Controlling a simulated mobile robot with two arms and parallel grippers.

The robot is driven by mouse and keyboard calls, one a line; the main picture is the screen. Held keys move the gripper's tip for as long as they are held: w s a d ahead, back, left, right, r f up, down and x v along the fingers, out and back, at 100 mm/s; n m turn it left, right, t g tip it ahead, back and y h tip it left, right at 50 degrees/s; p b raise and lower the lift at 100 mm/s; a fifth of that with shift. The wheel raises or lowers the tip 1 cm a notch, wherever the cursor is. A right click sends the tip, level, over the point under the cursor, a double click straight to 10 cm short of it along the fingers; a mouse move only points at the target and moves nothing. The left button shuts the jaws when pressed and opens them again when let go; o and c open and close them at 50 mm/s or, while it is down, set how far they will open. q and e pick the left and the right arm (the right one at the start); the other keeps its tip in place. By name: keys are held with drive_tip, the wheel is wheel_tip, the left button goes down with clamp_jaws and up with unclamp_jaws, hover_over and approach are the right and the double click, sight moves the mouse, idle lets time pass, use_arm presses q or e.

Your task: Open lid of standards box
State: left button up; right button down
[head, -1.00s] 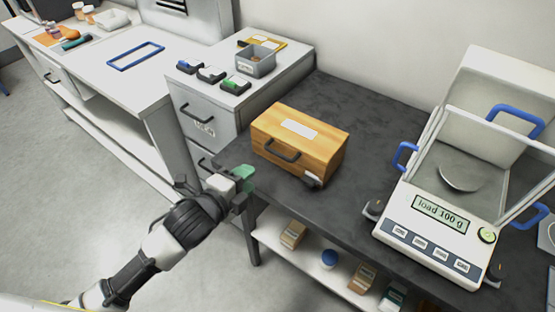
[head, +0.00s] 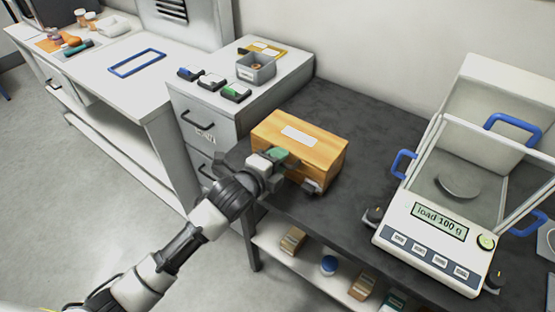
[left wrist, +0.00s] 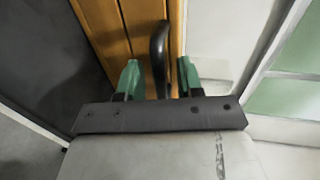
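The standards box (head: 318,151) is a closed wooden box with a white label on its lid, standing on the dark table. My left gripper (head: 284,157) is at the box's front face and hides most of its handle in the head view. In the left wrist view, the black handle (left wrist: 159,45) stands between the two green fingertips of the left gripper (left wrist: 158,68), against the wood of the box (left wrist: 105,25). The fingers are apart, one on each side of the handle, with a gap on the left. My right gripper is not in view.
A balance (head: 434,234) reading "load 100 g" stands on the dark table (head: 375,130) to the right. A small grey-and-white item (head: 312,186) is at the box's front right corner. A drawer cabinet (head: 204,125) is at the left. The shelf below holds small boxes.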

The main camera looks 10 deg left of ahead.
use_arm(q)
drive_tip(key=shift+c, duration=0.4)
clamp_jaws()
